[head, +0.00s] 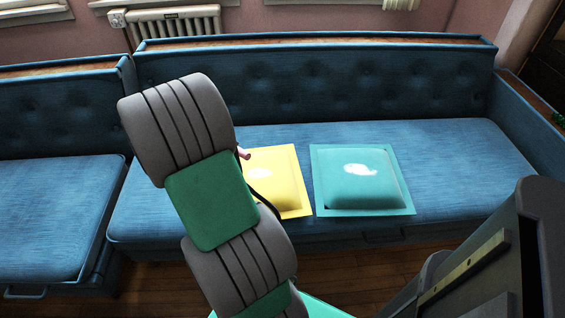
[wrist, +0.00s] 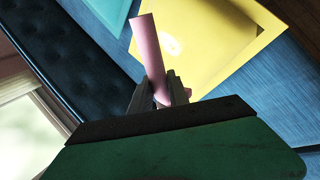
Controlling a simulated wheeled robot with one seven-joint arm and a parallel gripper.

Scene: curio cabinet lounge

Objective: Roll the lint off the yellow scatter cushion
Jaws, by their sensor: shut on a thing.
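The yellow scatter cushion (head: 288,190) lies flat on the blue bench seat, its left part hidden behind my arm in the head view. A pale lint patch (head: 260,173) shows on it. In the wrist view the yellow cushion (wrist: 225,35) fills the upper middle, and part of the patch (wrist: 172,46) shows beside the roller. My gripper (wrist: 162,92) is shut on a pink roller (wrist: 148,45). A bit of the roller (head: 243,153) shows past my arm in the head view. I cannot tell whether the roller touches the cushion.
A teal cushion (head: 325,190) with a white patch (head: 372,169) lies just right of the yellow one. The bench (head: 470,160) has a tufted backrest (head: 330,90) behind the cushions. The seat right of the teal cushion is clear.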

